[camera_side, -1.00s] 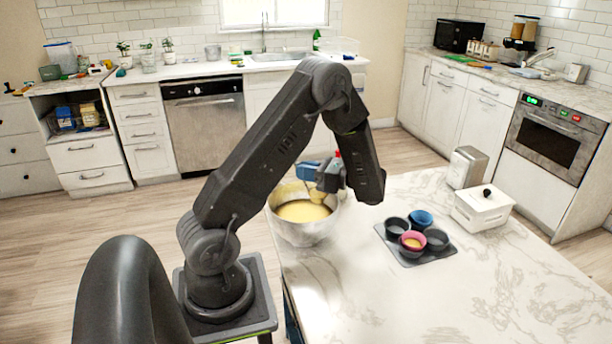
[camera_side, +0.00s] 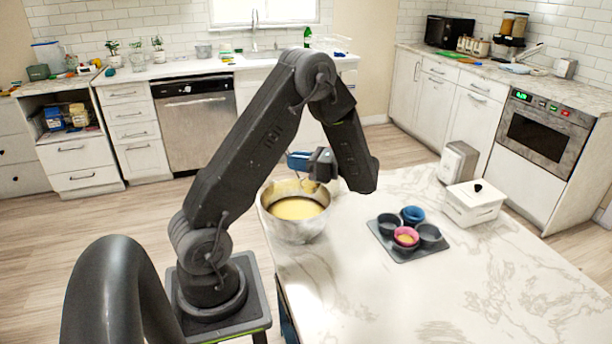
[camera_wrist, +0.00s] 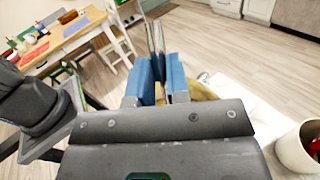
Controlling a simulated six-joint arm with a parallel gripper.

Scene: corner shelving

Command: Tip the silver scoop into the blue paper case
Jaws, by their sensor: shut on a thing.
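My gripper (camera_side: 298,161), with blue fingers, is shut on the silver scoop and holds it above the mixing bowl (camera_side: 296,230). In the wrist view the scoop's thin silver handle (camera_wrist: 156,38) stands up between the blue fingers (camera_wrist: 162,82). The scoop's head is small and hard to make out in the side view, near the bowl's back rim. The bowl holds yellow batter (camera_side: 298,208). The blue paper case (camera_side: 413,214) sits at the back of a dark tin, well to the right of my gripper; its inside looks empty.
The dark muffin tin (camera_side: 408,256) also holds a pink case (camera_side: 406,237) with yellow batter and two dark cups (camera_side: 428,234). A white lidded box (camera_side: 474,208) and a grey dispenser (camera_side: 457,162) stand behind it. The marble counter in front is clear.

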